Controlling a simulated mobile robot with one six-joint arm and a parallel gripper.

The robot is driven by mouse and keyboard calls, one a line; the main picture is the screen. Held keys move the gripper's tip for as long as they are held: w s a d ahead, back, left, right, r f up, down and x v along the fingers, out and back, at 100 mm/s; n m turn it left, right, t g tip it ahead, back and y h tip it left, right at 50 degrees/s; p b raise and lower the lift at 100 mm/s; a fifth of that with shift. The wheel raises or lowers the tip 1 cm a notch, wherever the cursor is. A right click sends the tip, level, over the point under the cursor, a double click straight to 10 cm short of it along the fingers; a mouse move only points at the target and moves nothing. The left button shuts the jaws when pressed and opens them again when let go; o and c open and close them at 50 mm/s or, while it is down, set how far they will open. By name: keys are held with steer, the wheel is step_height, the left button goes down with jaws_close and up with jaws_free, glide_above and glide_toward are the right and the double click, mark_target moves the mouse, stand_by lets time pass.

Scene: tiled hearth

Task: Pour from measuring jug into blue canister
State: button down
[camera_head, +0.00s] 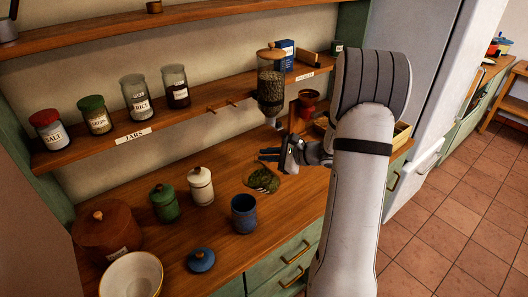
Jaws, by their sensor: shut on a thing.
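The blue canister (244,217) stands upright and open on the wooden counter. A blue lid (201,261) lies on the counter, left of and nearer than it. The measuring jug (264,181), clear with dark green contents, is behind and right of the canister. My gripper (272,156) reaches in from the right and is shut on the jug, though the contact is small and hard to make out. I cannot tell whether the jug touches the counter or how far it tilts. The canister's inside bottom is hidden.
Cream (201,186) and green (165,203) lidded canisters stand left of the blue one. A brown lidded crock (107,232) and white bowl (132,274) are at left. A glass dispenser (271,88) hangs behind my gripper. Several labelled jars line the shelf (133,137).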

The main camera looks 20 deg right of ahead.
mark_target(260, 166)
step_height(260, 166, down, 3)
steer(key=shift+w+a+r+b, duration=0.1)
steer(key=shift+b, duration=0.4)
steer(key=r, duration=0.1)
steer(key=a+r+n+h+p, duration=0.1)
steer(key=r+n, duration=0.1)
steer(key=shift+s+a+r+h, duration=0.3)
steer(key=shift+a+r+h, duration=0.05)
steer(key=shift+h, duration=0.05)
steer(key=shift+d+f, duration=0.1)
steer(key=shift+f, duration=0.1)
steer(key=shift+s+d+f+b, duration=0.15)
steer(key=shift+f+b, duration=0.75)
steer(key=shift+b, duration=0.2)
steer(key=shift+s+a+r+n+h+b, duration=0.1)
steer(key=shift+a+r+n+h+b, duration=0.25)
steer(key=shift+b, duration=0.85)
steer(key=shift+s+a+h+b, duration=0.1)
steer(key=shift+a+h+b, duration=0.15)
steer(key=shift+b, duration=0.5)
steer(key=shift+s+a+r+n+h+b, duration=0.15)
steer(key=shift+n+h+b, duration=0.2)
steer(key=shift+b, duration=0.35)
steer(key=shift+r, duration=0.2)
